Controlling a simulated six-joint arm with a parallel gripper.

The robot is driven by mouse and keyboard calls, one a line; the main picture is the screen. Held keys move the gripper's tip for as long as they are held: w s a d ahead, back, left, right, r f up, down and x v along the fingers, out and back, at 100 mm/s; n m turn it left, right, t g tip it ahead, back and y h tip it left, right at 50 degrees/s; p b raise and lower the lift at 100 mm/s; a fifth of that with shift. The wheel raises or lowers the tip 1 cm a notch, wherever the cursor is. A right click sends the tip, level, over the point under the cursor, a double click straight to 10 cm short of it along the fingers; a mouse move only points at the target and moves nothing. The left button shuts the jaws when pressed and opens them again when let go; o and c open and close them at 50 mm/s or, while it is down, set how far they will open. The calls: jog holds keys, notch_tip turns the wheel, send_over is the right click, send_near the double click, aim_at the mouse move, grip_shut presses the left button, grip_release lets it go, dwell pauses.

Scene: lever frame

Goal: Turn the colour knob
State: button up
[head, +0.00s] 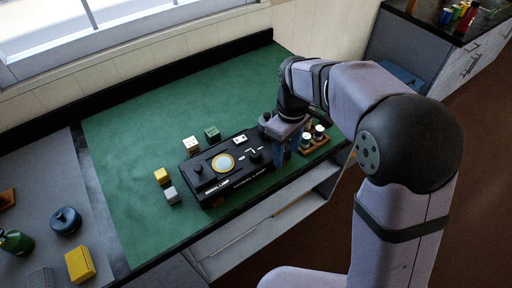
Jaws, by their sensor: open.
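The labels are too small to tell which is the colour knob. My gripper (284,157) points down at the right end of the box, its bluish fingers apart. It is to the right of the right knob and seems to hold nothing. The gripper and wrist hide part of the box's right end.
A wooden rack with white-topped bottles (318,131) stands just right of my gripper. Small blocks, green (211,132), cream (191,144), yellow (161,175) and grey (171,194), lie behind and left of the box. The green mat (130,130) is clear at the far left.

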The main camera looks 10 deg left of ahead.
aim_at(256, 154)
jog(key=a+n, duration=0.1)
jog(key=a, duration=0.2)
jog(key=w+a+r+n, duration=0.1)
jog(key=a+n, duration=0.1)
jog(key=a, duration=0.1)
jog(key=w+a+n, duration=0.1)
jog(key=a, duration=0.2)
jog(key=shift+w+r, duration=0.25)
jog(key=shift+r, duration=0.05)
jog(key=shift+w+d+f+p, duration=0.1)
jog(key=shift+f+p, duration=0.65)
jog(key=shift+f, duration=1.1)
jog(key=shift+w+f+p, duration=0.1)
jog(key=shift+f+p, duration=0.65)
jog(key=shift+f, duration=1.05)
jog(key=c, duration=1.1)
